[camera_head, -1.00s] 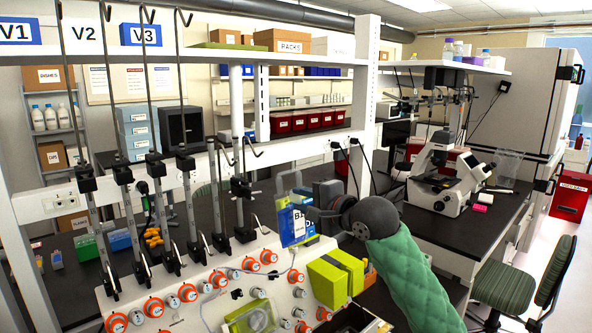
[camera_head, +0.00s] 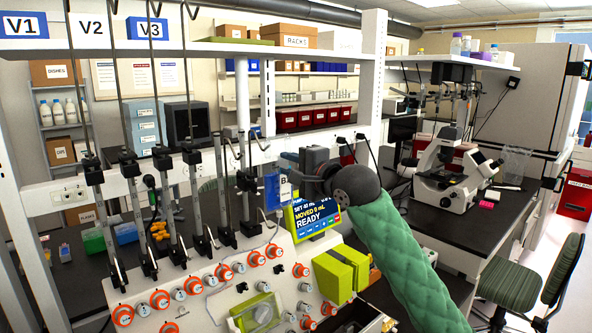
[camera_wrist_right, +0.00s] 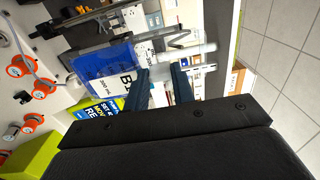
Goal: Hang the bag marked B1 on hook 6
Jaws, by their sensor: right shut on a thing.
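The bag marked B1 (camera_head: 272,192) is a flat blue-and-white pouch. It hangs upright from my right gripper (camera_head: 287,167) beside the shortest hook pole at the right end of the row. In the right wrist view the bag (camera_wrist_right: 108,72) lies just beyond the two dark fingers of the gripper (camera_wrist_right: 160,80), which is shut on its top part. Several poles with hooks stand on the machine. The rightmost short pole (camera_head: 246,185) has an open hook on top, just left of and above the bag. I cannot read any hook numbers. My left gripper is out of view.
The white machine panel (camera_head: 215,300) carries several orange-ringed knobs. A lit screen (camera_head: 312,215) reading "READY" stands just below and right of the bag. Yellow-green blocks (camera_head: 340,275) sit in front of it. A shelf frame (camera_head: 372,80) rises behind; a microscope (camera_head: 450,165) stands on the right bench.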

